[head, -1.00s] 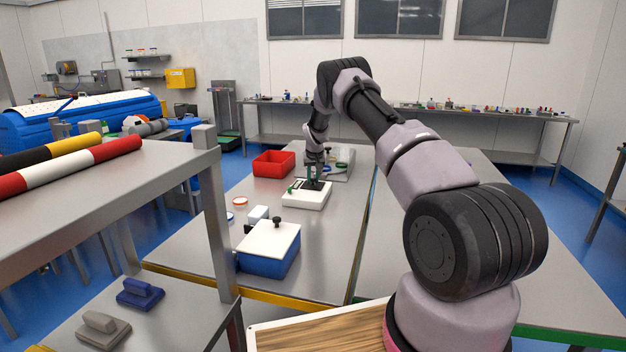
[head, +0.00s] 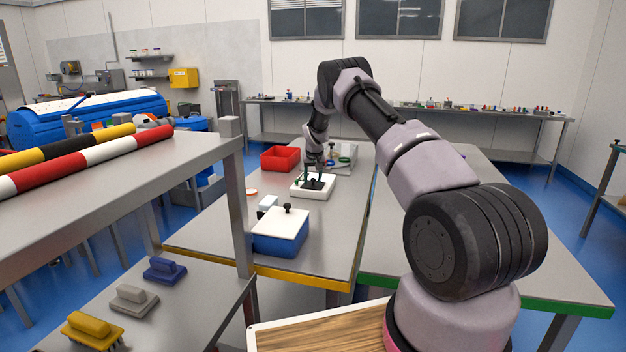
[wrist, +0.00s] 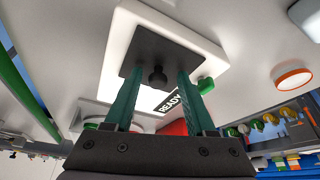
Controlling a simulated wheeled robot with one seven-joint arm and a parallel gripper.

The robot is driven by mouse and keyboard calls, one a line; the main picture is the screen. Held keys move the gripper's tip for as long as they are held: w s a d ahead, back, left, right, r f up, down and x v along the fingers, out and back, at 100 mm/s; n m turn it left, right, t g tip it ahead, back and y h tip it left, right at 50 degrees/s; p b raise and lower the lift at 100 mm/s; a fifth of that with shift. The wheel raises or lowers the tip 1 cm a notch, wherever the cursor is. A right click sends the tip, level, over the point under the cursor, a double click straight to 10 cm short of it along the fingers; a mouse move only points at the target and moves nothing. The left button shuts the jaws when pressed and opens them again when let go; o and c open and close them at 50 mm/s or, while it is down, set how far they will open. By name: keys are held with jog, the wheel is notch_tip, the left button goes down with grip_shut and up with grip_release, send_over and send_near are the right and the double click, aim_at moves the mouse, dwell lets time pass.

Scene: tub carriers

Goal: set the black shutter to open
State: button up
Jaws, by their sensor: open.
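The black shutter (wrist: 163,52) is a dark square plate with a round black knob (wrist: 157,76), set on a white box. In the head view the shutter (head: 318,184) is small and partly hidden by my gripper (head: 314,177). In the wrist view my gripper (wrist: 158,85) is open, with its green fingers on either side of the knob and gaps between them and it. A black READY label (wrist: 170,103) shows on a pale area beside the plate. The white box (head: 301,192) stands on the grey table.
A red bin (head: 280,158) and a grey tray (head: 345,152) stand behind the white box. A blue box with a white lid (head: 281,232) stands in front. A raised shelf (head: 170,170) is at left. An orange-rimmed lid (wrist: 294,78) lies on the table.

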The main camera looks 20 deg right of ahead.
jog(key=v, duration=1.1)
jog(key=s+a+r+m+t+y, duration=0.1)
jog(key=s+r, duration=1)
jog(key=r, duration=0.2)
jog(key=s+r+m+y, duration=0.1)
jog(key=s+r, duration=0.9)
jog(key=r, duration=0.3)
jog(key=s+a+r+t, duration=0.1)
jog(key=s, duration=1.5)
jog(key=s+a+r, duration=0.1)
jog(key=s+a, duration=0.1)
jog(key=s, duration=1.4)
jog(key=shift+s+a+r+m+t+y, duration=0.25)
jog(key=shift+s+m+t+y, duration=0.05)
jog(key=shift+s+t, duration=0.1)
